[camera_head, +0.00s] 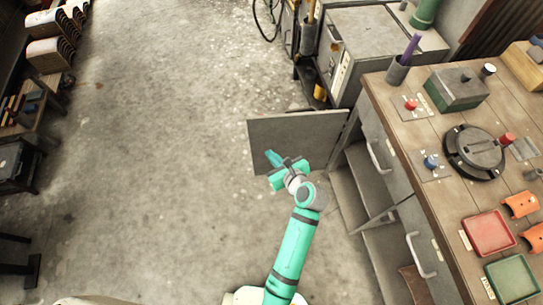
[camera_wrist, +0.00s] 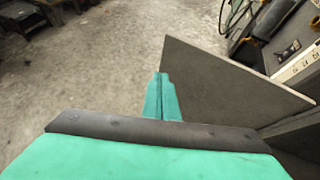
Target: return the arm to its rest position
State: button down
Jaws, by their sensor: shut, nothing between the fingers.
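My arm (camera_head: 294,248) is teal with dark bands. It reaches up from the bottom of the head view over the floor, left of the workbench. My gripper (camera_head: 272,158) is at its far end, in front of a grey open cabinet door (camera_head: 300,135). In the wrist view my gripper (camera_wrist: 161,98) shows as teal fingers pressed together with nothing held. The door (camera_wrist: 230,85) stands behind and to the right of the fingers there. I cannot tell whether the gripper touches the door.
The workbench (camera_head: 440,120) at right carries a round black fixture (camera_head: 475,150), a red tray (camera_head: 489,232), a green tray (camera_head: 512,279) and buttons. Its open cabinet shelves (camera_head: 350,200) are beside my arm. Concrete floor (camera_head: 150,180) is clear at left. A low bench (camera_head: 30,112) stands far left.

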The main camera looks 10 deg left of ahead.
jog(key=s+d+f+n+t+h, duration=0.1)
jog(key=s+d+f+n+h, duration=0.15)
jog(key=s+n, duration=0.5)
jog(key=s+d+f+n+t+h, duration=0.15)
jog(key=s+n+h, duration=0.25)
jog(key=s, duration=0.6)
jog(key=s+d+r+n+t, duration=0.2)
jog(key=s+r+n+t, duration=0.1)
jog(key=s+r+n, duration=1.1)
jog(key=s+n+h, duration=0.1)
jog(key=n, duration=0.2)
jog(key=shift+s+d+r, duration=0.2)
jog(key=shift+r, duration=0.15)
jog(key=shift+w+t, duration=0.1)
jog(key=shift+t, duration=0.15)
